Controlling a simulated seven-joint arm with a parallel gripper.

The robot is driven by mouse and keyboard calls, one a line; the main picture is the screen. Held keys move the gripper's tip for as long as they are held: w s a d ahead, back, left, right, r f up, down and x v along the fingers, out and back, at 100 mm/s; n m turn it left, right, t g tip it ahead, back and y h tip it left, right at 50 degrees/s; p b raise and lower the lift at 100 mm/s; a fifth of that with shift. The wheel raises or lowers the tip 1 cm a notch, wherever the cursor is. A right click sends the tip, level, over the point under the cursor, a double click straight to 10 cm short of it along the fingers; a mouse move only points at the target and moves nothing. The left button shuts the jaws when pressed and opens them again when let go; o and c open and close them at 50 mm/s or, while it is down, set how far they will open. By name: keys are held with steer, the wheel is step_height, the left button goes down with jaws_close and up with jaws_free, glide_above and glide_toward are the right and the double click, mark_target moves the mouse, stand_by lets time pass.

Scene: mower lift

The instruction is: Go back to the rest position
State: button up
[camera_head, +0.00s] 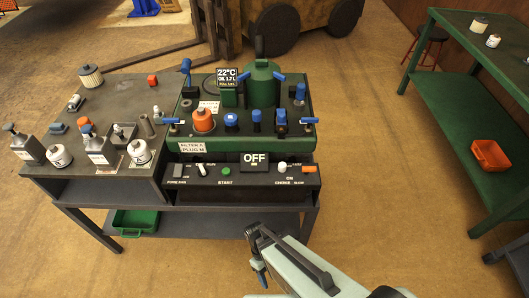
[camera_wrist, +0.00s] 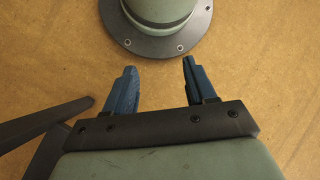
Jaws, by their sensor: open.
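My gripper (camera_wrist: 156,85) shows in the wrist view with its two blue fingers spread apart and nothing between them. It points down toward the tan floor, close to a round grey-green base with a dark bolted flange that looks like my own. In the head view my gripper (camera_head: 262,278) is at the bottom centre, in front of the workbench and apart from it. Only one blue fingertip shows clearly there.
The dark workbench (camera_head: 60,180) carries a green engine unit (camera_head: 240,143) and a control panel (camera_head: 190,183) reading OFF. Bottles and small parts stand at its left. A green table (camera_head: 460,65) is at the right, with an orange bin (camera_head: 489,155) on its lower shelf. Floor between is clear.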

steer(key=s+d+f+m+y, duration=0.2)
steer(key=d+m, duration=0.7)
steer(key=d, duration=0.6)
steer(key=shift+s+y, duration=0.5)
steer(key=shift+s, duration=0.45)
